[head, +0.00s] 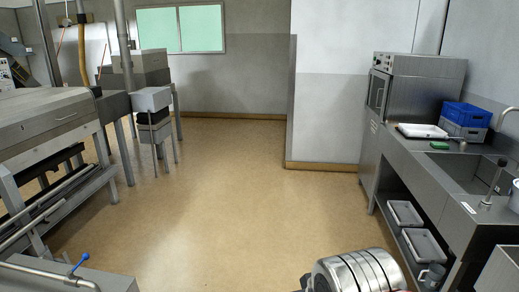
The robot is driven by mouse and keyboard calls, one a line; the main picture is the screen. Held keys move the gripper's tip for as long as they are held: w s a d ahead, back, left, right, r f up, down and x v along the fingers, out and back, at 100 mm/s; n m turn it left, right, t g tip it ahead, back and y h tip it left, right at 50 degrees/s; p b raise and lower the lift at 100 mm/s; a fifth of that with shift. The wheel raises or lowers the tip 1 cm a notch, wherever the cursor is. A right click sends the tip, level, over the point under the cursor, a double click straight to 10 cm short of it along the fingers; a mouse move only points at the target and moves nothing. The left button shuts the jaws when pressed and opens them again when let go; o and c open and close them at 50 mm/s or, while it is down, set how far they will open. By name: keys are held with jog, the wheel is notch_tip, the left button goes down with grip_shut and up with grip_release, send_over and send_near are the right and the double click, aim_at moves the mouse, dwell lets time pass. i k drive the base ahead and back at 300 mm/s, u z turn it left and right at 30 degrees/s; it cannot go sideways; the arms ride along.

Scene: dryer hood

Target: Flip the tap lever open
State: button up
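A small lever with a blue handle (79,262) sits on a metal pipe (40,275) at the lower left of the head view. The handle slants up to the right from the pipe. It is small, and I cannot tell whether the valve is open or shut. The pipe runs along a grey metal surface (105,280) at the bottom edge.
A large metal machine (50,120) on legs stands at the left. A steel counter with a sink (465,172), curved faucet (504,118) and blue crate (466,115) lines the right. The tan floor (220,200) between them is clear.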

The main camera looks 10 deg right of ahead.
aim_at(446, 137)
jog(key=z, duration=0.25)
jog(key=i, duration=1.45)
jog(key=z, duration=0.9)
jog(key=i, duration=0.5)
jog(key=z, duration=0.75)
jog(key=i, duration=1.05)
jog(key=u, duration=0.6)
jog(key=i, duration=0.8)
jog(key=u, duration=0.5)
jog(key=i, duration=0.7)
jog(key=u, duration=0.05)
